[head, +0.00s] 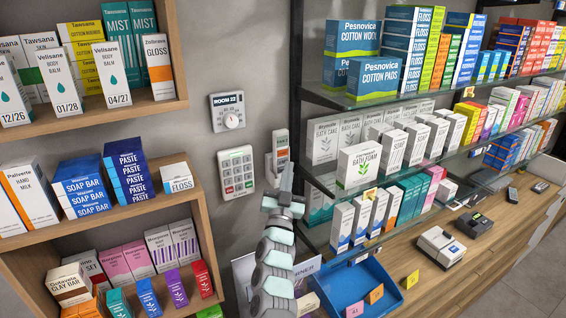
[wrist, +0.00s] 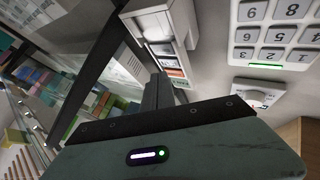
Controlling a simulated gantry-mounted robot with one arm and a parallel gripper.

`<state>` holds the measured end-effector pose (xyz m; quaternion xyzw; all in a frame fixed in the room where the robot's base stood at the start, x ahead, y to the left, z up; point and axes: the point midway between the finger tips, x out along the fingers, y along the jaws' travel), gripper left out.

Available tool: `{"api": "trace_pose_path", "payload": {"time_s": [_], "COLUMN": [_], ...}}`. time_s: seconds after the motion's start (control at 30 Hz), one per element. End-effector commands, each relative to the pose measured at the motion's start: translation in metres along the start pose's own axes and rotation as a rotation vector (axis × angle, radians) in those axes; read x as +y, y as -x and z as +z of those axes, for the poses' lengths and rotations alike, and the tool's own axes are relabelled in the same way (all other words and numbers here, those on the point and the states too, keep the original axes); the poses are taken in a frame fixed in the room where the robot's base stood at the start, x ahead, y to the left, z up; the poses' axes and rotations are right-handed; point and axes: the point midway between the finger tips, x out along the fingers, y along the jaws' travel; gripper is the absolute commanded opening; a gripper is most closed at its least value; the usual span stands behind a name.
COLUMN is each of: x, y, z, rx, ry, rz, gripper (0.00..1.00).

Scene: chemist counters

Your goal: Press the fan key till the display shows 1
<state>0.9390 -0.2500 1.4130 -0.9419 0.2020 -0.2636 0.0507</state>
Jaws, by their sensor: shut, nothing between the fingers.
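A white wall unit with a small display reading "ROOM 22" (head: 228,108) and a round dial hangs between the shelves. Below it is a white keypad (head: 237,172) with grey keys; its number keys show in the wrist view (wrist: 275,35). I cannot make out a fan key or a display showing 1. My gripper (head: 287,172) is shut and empty, its tip in front of the narrow device's lower part. Contact cannot be told. The fingers show dark in the wrist view (wrist: 157,90).
A wooden shelf (head: 95,122) with boxes stands at left. Glass shelves (head: 400,170) full of boxes begin close to the right of my gripper. A blue tray (head: 385,292) and a card terminal (head: 441,245) are on the wooden counter below. Bare wall lies around the keypad.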

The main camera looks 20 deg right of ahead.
Motion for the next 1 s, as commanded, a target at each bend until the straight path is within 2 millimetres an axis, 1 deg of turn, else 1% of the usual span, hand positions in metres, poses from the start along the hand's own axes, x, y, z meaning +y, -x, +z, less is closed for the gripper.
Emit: {"api": "trace_pose_path", "payload": {"time_s": [0.43,1.0], "x": [-0.0043,-0.0057], "y": [-0.0057,-0.0075], "z": [0.0043,0.0063], "rx": [0.002,0.0], "ry": [0.0,0.0], "rz": [0.0,0.0], "gripper": [0.0,0.0]}}
